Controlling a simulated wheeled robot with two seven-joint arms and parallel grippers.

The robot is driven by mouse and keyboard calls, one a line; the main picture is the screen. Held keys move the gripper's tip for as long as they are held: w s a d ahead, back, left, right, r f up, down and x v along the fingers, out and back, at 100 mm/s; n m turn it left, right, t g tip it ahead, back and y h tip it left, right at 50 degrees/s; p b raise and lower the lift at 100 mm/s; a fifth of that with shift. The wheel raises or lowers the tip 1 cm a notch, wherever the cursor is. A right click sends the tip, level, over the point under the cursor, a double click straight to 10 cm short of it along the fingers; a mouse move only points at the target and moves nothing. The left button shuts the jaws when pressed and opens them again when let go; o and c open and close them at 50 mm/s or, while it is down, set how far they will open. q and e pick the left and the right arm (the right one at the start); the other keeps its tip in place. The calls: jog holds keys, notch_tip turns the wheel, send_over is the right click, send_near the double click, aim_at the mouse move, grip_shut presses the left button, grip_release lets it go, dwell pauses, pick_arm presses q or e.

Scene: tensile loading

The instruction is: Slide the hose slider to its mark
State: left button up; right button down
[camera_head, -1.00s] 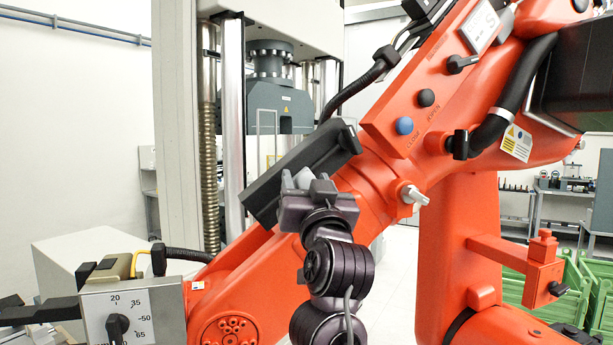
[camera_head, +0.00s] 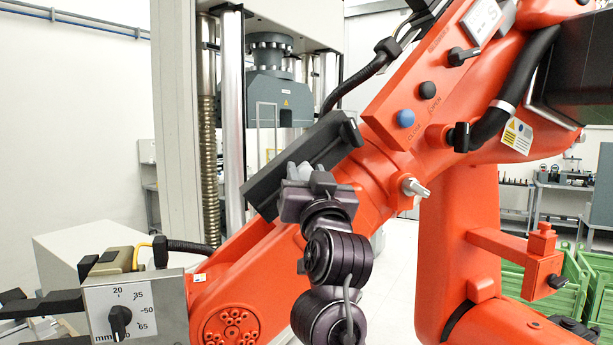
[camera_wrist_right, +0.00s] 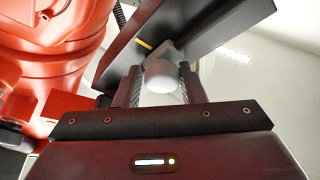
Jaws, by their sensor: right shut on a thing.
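My right gripper (camera_head: 304,174) is at the lower part of a long dark rail (camera_head: 268,188) mounted at a slant on the orange arm-like machine. It is shut on a pale grey knob, which I take to be the hose slider (camera_head: 298,169). In the right wrist view the pale, rounded slider (camera_wrist_right: 161,75) sits between the two fingers, against the dark rail (camera_wrist_right: 190,42). A short yellow line (camera_wrist_right: 144,44) shows on the rail just above and left of the slider; it looks like the mark. The gripper hides the slider's lower part. My left gripper is not in view.
The orange machine (camera_head: 400,165) fills the middle and right, with blue and black buttons and hoses. A dial box (camera_head: 150,315) stands at lower left. A grey testing frame (camera_head: 178,110) rises behind. Green crates (camera_head: 570,300) stand at lower right.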

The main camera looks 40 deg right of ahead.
aim_at(306, 175)
jog(key=shift+a, duration=0.15)
jog(key=c, duration=1.1)
grip_release()
jog(key=shift+o, duration=0.2)
jog(key=shift+s+f, duration=0.1)
jog(key=b+v, duration=0.1)
jog(key=v, duration=0.5)
jog(key=shift+b, duration=0.3)
jog(key=shift+s+a+f, duration=0.25)
jog(key=shift+s+f, duration=0.05)
jog(key=shift+s, duration=0.3)
